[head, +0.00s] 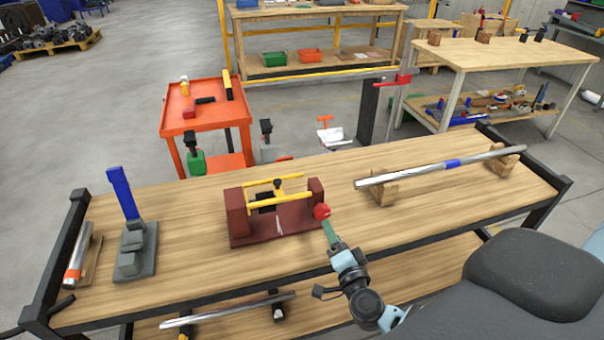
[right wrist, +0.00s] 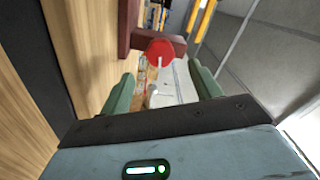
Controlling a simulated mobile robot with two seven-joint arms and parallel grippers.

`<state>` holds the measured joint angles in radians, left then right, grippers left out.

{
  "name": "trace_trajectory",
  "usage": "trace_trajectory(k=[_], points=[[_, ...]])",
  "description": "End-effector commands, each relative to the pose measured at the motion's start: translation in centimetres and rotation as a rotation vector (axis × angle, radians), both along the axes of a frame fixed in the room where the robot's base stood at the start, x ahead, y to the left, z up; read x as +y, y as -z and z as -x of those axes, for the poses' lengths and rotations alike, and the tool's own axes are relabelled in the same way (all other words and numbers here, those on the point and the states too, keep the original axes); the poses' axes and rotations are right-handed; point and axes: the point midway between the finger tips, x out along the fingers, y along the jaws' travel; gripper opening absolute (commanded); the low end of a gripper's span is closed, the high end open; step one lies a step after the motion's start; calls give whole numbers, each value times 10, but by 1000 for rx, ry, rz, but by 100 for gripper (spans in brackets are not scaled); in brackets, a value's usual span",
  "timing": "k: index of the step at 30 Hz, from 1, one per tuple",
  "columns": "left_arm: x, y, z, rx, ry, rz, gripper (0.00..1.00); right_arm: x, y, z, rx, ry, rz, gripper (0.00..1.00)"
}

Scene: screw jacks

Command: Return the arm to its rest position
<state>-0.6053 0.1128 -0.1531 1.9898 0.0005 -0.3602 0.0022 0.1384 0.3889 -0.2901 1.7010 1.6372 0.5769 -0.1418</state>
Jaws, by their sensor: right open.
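My right gripper (head: 329,229) reaches over the front edge of the wooden workbench (head: 205,270), its green fingers close to the round red knob (head: 321,211) of a dark red fixture (head: 237,216). In the right wrist view the two green fingers of the gripper (right wrist: 162,85) stand apart. The red knob (right wrist: 160,50) shows beyond and between the fingertips, with a visible gap to each finger. The gripper holds nothing. My left gripper is not in view.
Yellow bars (head: 285,195) run across the fixture. A grey stand with a blue upright (head: 124,194) stands at left. A long metal bar (head: 430,168) rests on wooden blocks at right. An orange cart (head: 199,123) stands behind the bench. Bare bench top lies right of the fixture.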

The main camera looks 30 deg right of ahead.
Motion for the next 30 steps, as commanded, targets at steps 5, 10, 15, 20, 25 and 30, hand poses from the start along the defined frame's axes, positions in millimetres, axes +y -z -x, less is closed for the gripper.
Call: trace_trajectory(k=[5,10,15,20,25,30], points=[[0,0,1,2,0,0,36,1,0,0,0,-2,1,63],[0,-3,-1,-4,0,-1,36,18,2,14,10,-67,60,63],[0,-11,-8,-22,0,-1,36,62,13,54,56,-236,227,63],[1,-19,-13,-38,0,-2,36,102,32,103,146,-408,414,63],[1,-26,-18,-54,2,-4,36,130,59,160,287,-569,614,63],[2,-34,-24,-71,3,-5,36,140,88,221,469,-704,811,63]])
